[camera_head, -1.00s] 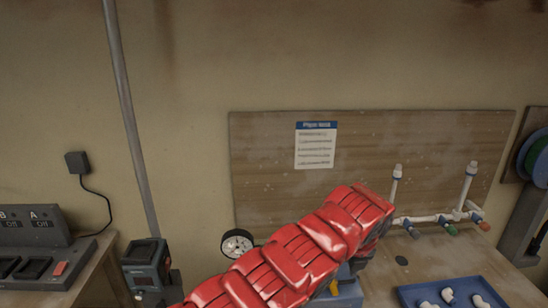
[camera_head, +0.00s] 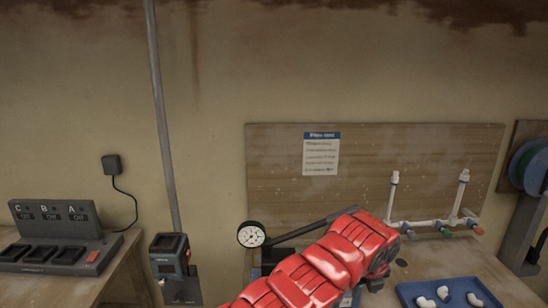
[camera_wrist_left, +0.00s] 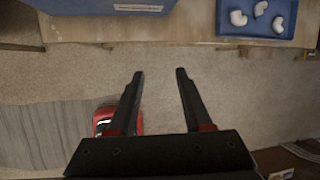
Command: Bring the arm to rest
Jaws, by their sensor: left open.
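My red left arm comes up from the bottom of the head view, its dark wrist end in front of the right-hand workbench. My left gripper (camera_wrist_left: 160,74) shows in the left wrist view: its two black fingers are apart, with nothing between them. It is over bare floor, off the front edge of the bench. Its fingertips are hidden in the head view. My right gripper is in neither view.
A charger station (camera_head: 60,253) stands on the left table. Floor (camera_wrist_left: 225,85) shows free below the bench edge.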

